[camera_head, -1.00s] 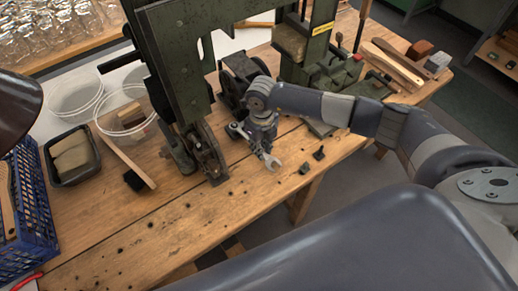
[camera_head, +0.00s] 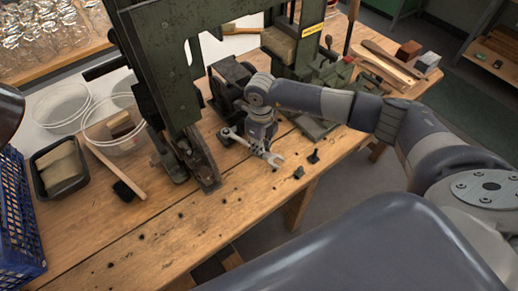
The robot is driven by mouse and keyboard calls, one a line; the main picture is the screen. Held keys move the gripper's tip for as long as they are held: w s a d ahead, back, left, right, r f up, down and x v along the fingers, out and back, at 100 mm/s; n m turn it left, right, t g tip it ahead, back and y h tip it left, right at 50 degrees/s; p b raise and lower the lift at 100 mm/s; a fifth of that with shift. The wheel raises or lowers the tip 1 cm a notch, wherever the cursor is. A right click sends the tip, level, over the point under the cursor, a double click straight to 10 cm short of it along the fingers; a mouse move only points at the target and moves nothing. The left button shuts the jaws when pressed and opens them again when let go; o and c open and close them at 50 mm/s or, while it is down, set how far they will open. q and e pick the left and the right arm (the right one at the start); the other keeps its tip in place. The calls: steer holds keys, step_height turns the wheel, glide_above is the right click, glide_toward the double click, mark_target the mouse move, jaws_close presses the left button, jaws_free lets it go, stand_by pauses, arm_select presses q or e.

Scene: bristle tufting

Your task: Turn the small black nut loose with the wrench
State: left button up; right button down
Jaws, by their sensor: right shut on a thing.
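My right gripper (camera_head: 259,138) points down over the bench and is shut on the metal wrench (camera_head: 250,145). The wrench lies at a slant, its open jaw (camera_head: 274,159) to the lower right and its other end to the upper left. Two small dark pieces sit on the bench right of the jaw: a lower one (camera_head: 299,172) and an upright one (camera_head: 314,157). Both are apart from the jaw in the picture. I cannot tell whether either is the small black nut. My left gripper is not in view.
A green press frame (camera_head: 165,70) stands left of my right gripper, its foot close by. A dark machine block (camera_head: 228,85) and a green vise (camera_head: 330,75) are behind. Clear tubs, a black tray (camera_head: 40,190) and a brush are left. The wooden bench (camera_head: 150,235) has bare room in front.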

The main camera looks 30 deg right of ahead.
steer(key=shift+w+d+n+b, duration=0.6)
steer(key=shift+d+n+b, duration=0.2)
steer(key=shift+b, duration=0.15)
steer(key=shift+w+d+n+b, duration=0.75)
steer(key=shift+d+n+b, duration=0.2)
steer(key=shift+b, duration=0.2)
steer(key=shift+w+d+f+n+b, duration=0.1)
steer(key=shift+w+d+n+b, duration=0.5)
steer(key=shift+w+n+b, duration=0.55)
steer(key=shift+d+b, duration=0.2)
steer(key=shift+b, duration=0.25)
steer(key=shift+s+a+r+p, duration=0.15)
steer(key=shift+s+r+p, duration=0.1)
steer(key=shift+p, duration=0.1)
steer(key=shift+s+a+f+m, duration=0.1)
steer(key=shift+s+a+m, duration=0.2)
steer(key=shift+s+m, duration=0.25)
steer(key=shift+w+p, duration=0.1)
steer(key=shift+p, duration=0.2)
